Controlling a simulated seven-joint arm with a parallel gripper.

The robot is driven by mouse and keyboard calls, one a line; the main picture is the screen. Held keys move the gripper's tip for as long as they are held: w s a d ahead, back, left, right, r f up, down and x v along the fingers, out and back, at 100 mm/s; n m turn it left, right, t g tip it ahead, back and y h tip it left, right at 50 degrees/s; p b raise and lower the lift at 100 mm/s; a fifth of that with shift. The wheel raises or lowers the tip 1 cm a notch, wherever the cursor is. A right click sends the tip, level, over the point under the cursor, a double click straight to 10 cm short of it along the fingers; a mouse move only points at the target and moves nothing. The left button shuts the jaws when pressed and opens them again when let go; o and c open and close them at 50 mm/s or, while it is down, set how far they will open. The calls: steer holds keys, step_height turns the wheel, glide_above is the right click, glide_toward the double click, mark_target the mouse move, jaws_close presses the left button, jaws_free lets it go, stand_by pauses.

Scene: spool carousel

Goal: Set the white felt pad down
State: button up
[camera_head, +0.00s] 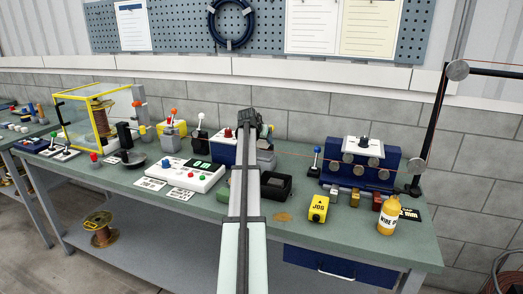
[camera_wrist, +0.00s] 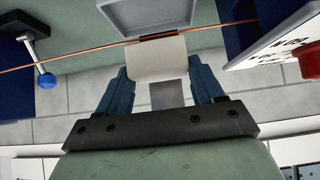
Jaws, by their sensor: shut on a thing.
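The white felt pad (camera_wrist: 157,60) is between the blue fingers of my gripper (camera_wrist: 158,74) in the wrist view. My gripper is shut on it. A copper wire (camera_wrist: 85,58) runs across the picture at the pad's far edge, where a darker brown strip shows. I cannot tell whether the pad touches the wire. In the head view my gripper (camera_head: 250,122) is over the back middle of the bench, and the pad is hidden there.
A grey tray-like part (camera_wrist: 150,14) lies just beyond the pad. In the head view, an open black tray (camera_head: 276,186) stands on the green bench (camera_head: 215,207). A blue roller unit (camera_head: 345,178), yellow JOG box (camera_head: 318,209) and yellow bottle (camera_head: 388,217) are to the right. A white control panel (camera_head: 178,173) is to the left.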

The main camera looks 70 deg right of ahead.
mark_target(261, 147)
steer(key=shift+f, duration=2.3)
steer(key=shift+f, duration=0.1)
steer(key=o, duration=1.1)
steer(key=v, duration=1.2)
